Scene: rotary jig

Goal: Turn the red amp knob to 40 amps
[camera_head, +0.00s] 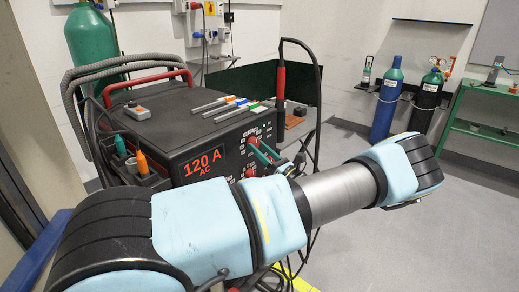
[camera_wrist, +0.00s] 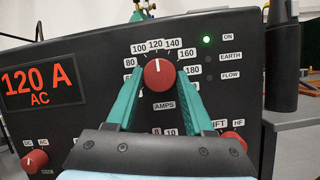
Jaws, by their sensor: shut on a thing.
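The red amp knob (camera_wrist: 159,74) sits on the front panel of the dark welding machine (camera_head: 170,125), in the middle of the wrist view. Its white pointer line points up near the 120 mark on the dial. The display (camera_wrist: 40,89) reads 120 A AC, and it also shows in the head view (camera_head: 205,163). My gripper (camera_wrist: 159,78) has its two green fingers on either side of the knob and is shut on it. The 40 mark and part of the lower dial are hidden or unclear. In the head view my arm hides much of the panel.
Red knobs sit at the panel's lower left (camera_wrist: 35,161) and lower right (camera_wrist: 232,142). A green light (camera_wrist: 206,40) is lit by ON. Rods (camera_head: 225,105) and a grey box (camera_head: 137,111) lie on the machine's top.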

